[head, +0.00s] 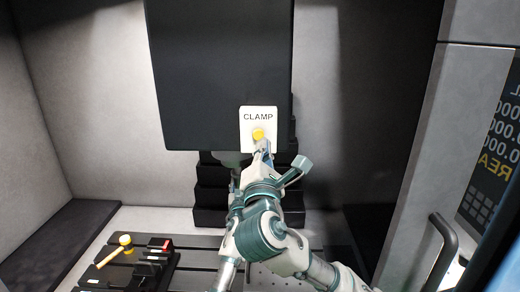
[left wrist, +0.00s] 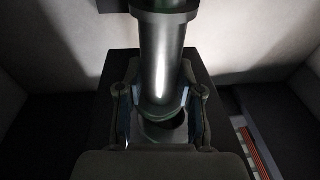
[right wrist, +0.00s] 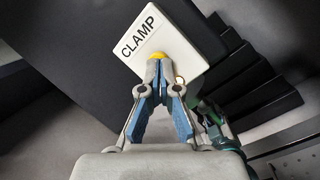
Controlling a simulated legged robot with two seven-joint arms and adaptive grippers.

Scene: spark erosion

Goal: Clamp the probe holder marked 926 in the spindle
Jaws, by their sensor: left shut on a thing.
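The probe holder, a shiny grey metal cylinder (left wrist: 163,58) with a dark flange at its top, stands upright in the left wrist view. My left gripper (left wrist: 163,108) is shut on its lower part. No 926 mark is readable. In the head view my left gripper is mostly hidden behind my right arm, below the spindle (head: 232,158) under the black machine head. I cannot tell how far the holder sits in the spindle. The white CLAMP plate (right wrist: 150,33) has a yellow button (right wrist: 156,56). My right gripper (right wrist: 158,68) is shut and empty, its fingertips at the button, apparently touching.
The black machine head (head: 215,70) fills the top middle. A grey door with a handle (head: 445,245) and a control panel (head: 495,150) stand at the right.

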